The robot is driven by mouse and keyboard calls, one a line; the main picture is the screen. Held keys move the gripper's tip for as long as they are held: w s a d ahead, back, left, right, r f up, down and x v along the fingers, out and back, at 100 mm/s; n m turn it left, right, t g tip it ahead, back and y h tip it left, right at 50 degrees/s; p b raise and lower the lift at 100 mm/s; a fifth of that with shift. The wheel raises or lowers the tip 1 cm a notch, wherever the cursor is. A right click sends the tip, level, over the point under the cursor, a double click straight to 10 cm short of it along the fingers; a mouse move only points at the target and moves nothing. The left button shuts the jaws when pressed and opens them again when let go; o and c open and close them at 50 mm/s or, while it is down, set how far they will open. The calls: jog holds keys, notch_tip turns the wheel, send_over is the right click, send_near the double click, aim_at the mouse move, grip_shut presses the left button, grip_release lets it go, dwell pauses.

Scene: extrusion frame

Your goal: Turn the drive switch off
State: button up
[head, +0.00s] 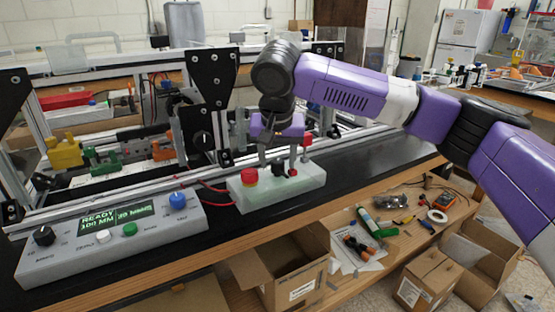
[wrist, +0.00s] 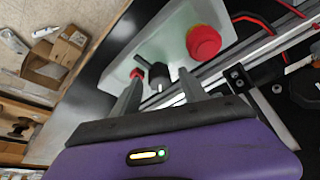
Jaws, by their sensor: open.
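A pale switch box (head: 310,179) sits on the black bench top, and it also shows in the wrist view (wrist: 172,38). A black rotary knob (wrist: 158,77) stands on it, most likely the drive switch; in the head view it is partly hidden by my fingers. A large red push button (head: 250,177) is at the box's left end in the head view. It shows in the wrist view (wrist: 203,42) too. My gripper (head: 277,162) is open above the box, with the knob between or just beyond its fingertips. I cannot tell whether they touch it.
A grey control panel (head: 110,242) with a green display reading READY is at the left. The aluminium extrusion frame (head: 212,78) rises behind the box. Red wires (head: 214,188) run to the box. Open cardboard boxes (head: 285,265) and tools are below the bench edge.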

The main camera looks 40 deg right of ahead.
jog(key=shift+c, duration=0.2)
grip_shut()
jog(key=shift+r+n+p, duration=0.1)
jog(key=shift+n+p, duration=0.2)
jog(key=shift+p, duration=0.15)
jog(key=n+y+p, duration=0.1)
jog(key=n+p, duration=0.1)
jog(key=shift+s+d+n+t+p, duration=0.1)
jog(key=shift+n+t+p, duration=0.2)
jog(key=shift+n+p, duration=0.1)
jog(key=n+y+p, duration=0.1)
jog(key=n+p, duration=0.1)
jog(key=n+y+p, duration=0.1)
jog(key=n+p, duration=0.1)
jog(key=n, duration=0.1)
jog(key=shift+d+n+t, duration=0.15)
jog(key=shift+n+t, duration=0.15)
jog(key=n+y+p, duration=0.2)
jog(key=n+p, duration=0.1)
jog(key=n, duration=0.1)
jog(key=shift+d, duration=0.2)
jog(key=shift+d+n+g+y+p, duration=0.1)
jog(key=shift+n+g+y+p, duration=0.25)
jog(key=shift+n, duration=0.9)
jog(key=shift+n+g+y+p, duration=0.15)
jog(key=shift+n+y+p, duration=0.4)
jog(key=shift+n, duration=0.7)
